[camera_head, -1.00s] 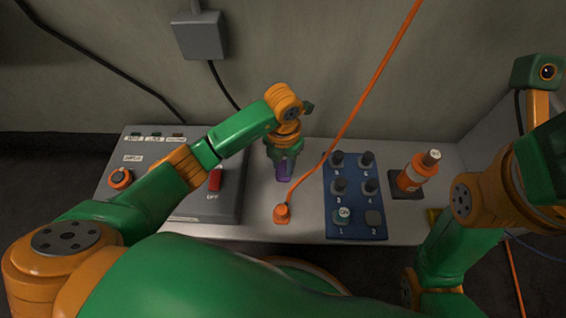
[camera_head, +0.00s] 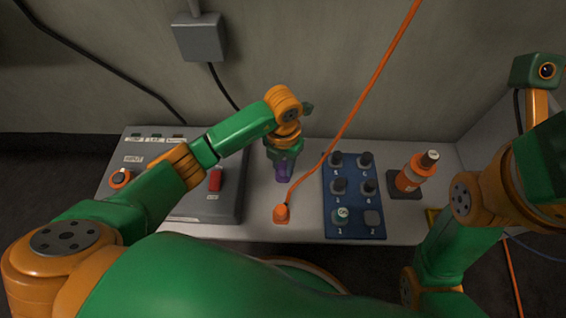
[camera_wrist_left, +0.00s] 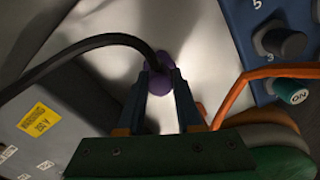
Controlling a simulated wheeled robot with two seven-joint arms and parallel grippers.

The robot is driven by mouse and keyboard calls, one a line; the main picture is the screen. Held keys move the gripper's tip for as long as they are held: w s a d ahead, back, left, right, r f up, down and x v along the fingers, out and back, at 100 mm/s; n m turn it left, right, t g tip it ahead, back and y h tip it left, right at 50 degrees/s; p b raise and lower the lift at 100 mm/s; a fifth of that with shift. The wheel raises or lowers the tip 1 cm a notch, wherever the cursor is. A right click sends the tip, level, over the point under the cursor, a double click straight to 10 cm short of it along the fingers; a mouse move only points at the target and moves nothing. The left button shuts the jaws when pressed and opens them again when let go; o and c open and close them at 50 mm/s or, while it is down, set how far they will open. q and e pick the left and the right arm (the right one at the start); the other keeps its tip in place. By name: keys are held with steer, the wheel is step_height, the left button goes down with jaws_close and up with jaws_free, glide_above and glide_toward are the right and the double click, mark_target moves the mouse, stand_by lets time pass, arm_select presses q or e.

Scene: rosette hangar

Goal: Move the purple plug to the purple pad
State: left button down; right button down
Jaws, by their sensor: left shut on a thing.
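My left gripper (camera_head: 283,158) is shut on the purple plug (camera_head: 284,172) and points down over the light bench top, between the grey box and the blue panel. In the left wrist view, the purple plug (camera_wrist_left: 160,82) sits between the two fingers (camera_wrist_left: 161,76), with a black cable running from it to the left. The fingers hide part of it. I cannot make out a separate purple pad, and cannot tell whether the plug touches the bench. My right gripper is out of view; only its arm shows at the right.
An orange plug (camera_head: 281,214) with an orange cable (camera_head: 353,105) stands just in front of the gripper. The grey box (camera_head: 226,180) with a red switch (camera_head: 215,179) is left. The blue panel (camera_head: 355,212) with knobs and an orange bottle-like object (camera_head: 411,176) are right.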

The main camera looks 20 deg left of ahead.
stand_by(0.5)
arm_select(q)
steer(key=shift+r, duration=0.1)
stand_by(0.3)
steer(key=shift+f, duration=0.35)
stand_by(0.4)
steer(key=c, duration=0.5)
jaws_free()
